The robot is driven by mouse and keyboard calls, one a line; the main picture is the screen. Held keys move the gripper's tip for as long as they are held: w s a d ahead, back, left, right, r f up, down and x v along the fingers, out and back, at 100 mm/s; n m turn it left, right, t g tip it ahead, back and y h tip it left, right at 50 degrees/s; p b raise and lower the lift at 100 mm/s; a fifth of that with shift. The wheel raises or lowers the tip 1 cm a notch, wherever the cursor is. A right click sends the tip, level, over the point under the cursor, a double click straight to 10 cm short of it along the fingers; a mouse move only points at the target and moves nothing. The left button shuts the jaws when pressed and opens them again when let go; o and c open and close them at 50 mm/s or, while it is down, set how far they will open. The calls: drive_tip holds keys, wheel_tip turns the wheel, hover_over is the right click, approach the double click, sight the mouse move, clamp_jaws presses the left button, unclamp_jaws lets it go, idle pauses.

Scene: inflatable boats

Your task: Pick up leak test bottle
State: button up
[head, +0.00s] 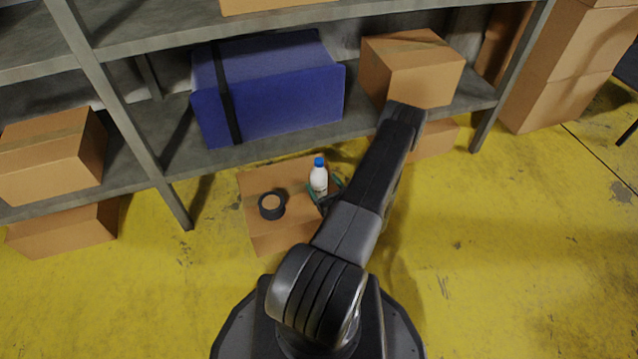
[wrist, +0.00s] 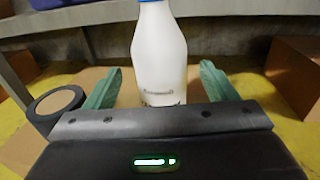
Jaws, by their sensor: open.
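The leak test bottle (head: 319,178) is white with a blue cap and stands upright on a flat cardboard sheet (head: 262,236) on the floor. In the wrist view the bottle (wrist: 159,55) fills the upper middle, its cap cut off by the top edge. My gripper (wrist: 159,92) is open, with one green finger on each side of the bottle's lower part and a visible gap on both sides. In the head view my arm partly hides the gripper (head: 325,190). The bottle's base is hidden behind the gripper body in the wrist view.
A roll of black tape (head: 271,206) lies on the cardboard left of the bottle, close to my gripper's left side in the wrist view. Behind stands a grey metal shelf (head: 170,160) with a blue case (head: 285,95) and cardboard boxes (head: 412,70). Yellow floor is clear to the right.

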drive_tip(key=b+x, duration=0.2)
drive_tip(key=x, duration=0.3)
drive_tip(key=shift+w+a, duration=0.1)
drive_tip(key=c, duration=1.4)
